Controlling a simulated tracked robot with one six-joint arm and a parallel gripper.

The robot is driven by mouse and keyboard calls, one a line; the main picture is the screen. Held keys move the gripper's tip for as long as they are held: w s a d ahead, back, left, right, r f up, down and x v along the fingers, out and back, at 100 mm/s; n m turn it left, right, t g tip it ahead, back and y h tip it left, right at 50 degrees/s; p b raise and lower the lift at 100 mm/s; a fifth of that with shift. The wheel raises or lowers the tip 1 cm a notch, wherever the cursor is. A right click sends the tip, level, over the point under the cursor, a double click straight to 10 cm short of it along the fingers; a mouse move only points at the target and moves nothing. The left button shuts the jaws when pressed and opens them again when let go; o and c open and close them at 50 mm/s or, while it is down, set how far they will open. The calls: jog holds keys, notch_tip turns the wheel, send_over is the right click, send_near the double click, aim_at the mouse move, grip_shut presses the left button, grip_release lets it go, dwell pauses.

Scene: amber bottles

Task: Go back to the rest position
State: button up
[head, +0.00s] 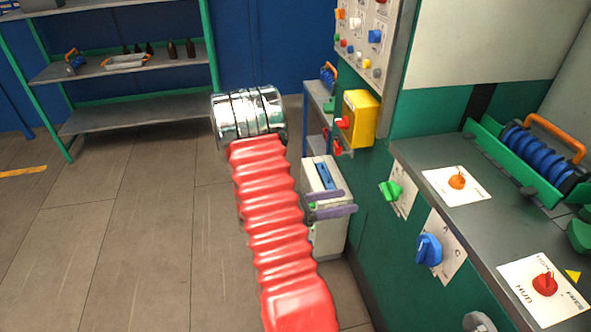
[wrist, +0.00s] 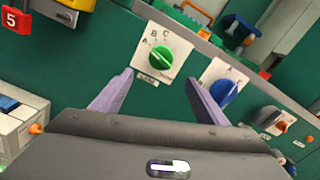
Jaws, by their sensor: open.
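A green knob (wrist: 162,57) on a white plate lies ahead between the fingertips in that view. A blue knob (wrist: 225,92) is just beyond the right finger. I cannot tell how far the fingertips are from the panel.
The green panel's counter (head: 420,160) stands close on the right, with an orange knob (head: 457,181) and red knob (head: 545,284). A yellow box (head: 360,118) juts out. A shelf rack (head: 130,110) with dark bottles (head: 190,48) is at the back left. Floor on the left is clear.

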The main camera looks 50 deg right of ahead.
dwell(0.3)
jog(key=s+a+f+m+y, duration=0.4)
jog(key=a+f+m+y, duration=0.1)
jog(key=a, duration=0.1)
jog(key=w+a+r+m+t+y, duration=0.1)
jog(key=a+m+t+y, duration=0.15)
jog(key=a, duration=0.25)
jog(key=w+a+r+m+t+y, duration=0.1)
jog(key=w+a+m+y, duration=0.1)
jog(key=a+m, duration=0.3)
jog(key=w+a+r+m+t+y, duration=0.1)
jog(key=w+a+r+t, duration=0.35)
jog(key=a, duration=0.45)
jog(key=w+a+r+m+t+y, duration=0.25)
jog(key=w+a+r, duration=0.2)
jog(key=a, duration=0.35)
jog(key=a+r+n+t, duration=0.2)
jog(key=a+r+t, duration=0.5)
jog(key=a+r, duration=0.4)
jog(key=shift+r+y, duration=0.3)
jog(key=shift+r, duration=0.4)
jog(key=shift+s+a, duration=0.1)
